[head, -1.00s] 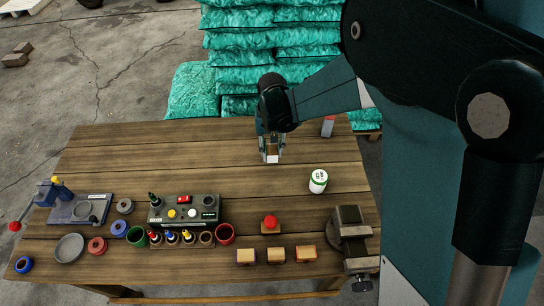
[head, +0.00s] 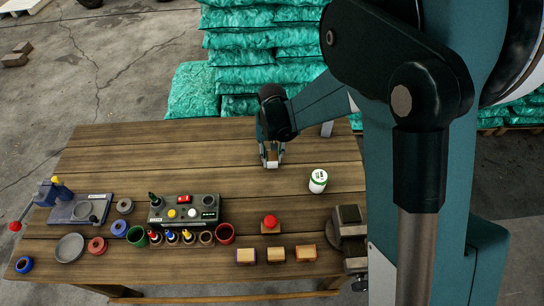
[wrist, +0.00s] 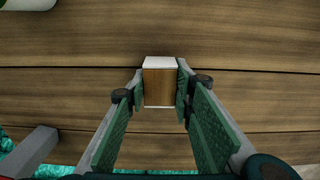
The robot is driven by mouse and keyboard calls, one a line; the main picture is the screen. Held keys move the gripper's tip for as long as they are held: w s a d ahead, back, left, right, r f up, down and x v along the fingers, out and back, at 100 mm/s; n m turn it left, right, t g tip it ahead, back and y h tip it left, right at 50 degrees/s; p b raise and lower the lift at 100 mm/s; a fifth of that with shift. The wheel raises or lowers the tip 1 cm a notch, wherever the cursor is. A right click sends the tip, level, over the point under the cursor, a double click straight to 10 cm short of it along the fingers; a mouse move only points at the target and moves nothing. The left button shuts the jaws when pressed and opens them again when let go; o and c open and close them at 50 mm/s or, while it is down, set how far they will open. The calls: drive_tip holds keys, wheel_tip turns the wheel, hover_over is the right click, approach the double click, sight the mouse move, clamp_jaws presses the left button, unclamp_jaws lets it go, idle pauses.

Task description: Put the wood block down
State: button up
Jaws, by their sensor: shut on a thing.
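The wood block (wrist: 159,85) is brown with a pale end face and sits between the finger pads in the wrist view. My gripper (wrist: 159,92) is shut on it from both sides. In the head view my gripper (head: 271,160) is over the back middle of the wooden table (head: 330,165), pointing down. Only a small part of the block (head: 272,164) shows there between the fingertips. I cannot tell whether the block touches the tabletop.
A white jar with a green label (head: 318,181) stands to the right of my gripper. Nearer the front are a control box (head: 184,213), a red button (head: 270,221), several small blocks (head: 276,254) and a vise (head: 348,225). The table left of my gripper is clear.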

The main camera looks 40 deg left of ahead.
sight(272, 155)
drive_tip(key=shift+f, duration=0.2)
drive_tip(key=o, duration=0.9)
drive_tip(key=shift+r, duration=0.3)
wheel_tip(272, 155, up, 12)
drive_tip(key=shift+f, duration=0.1)
idle(0.6)
idle(0.4)
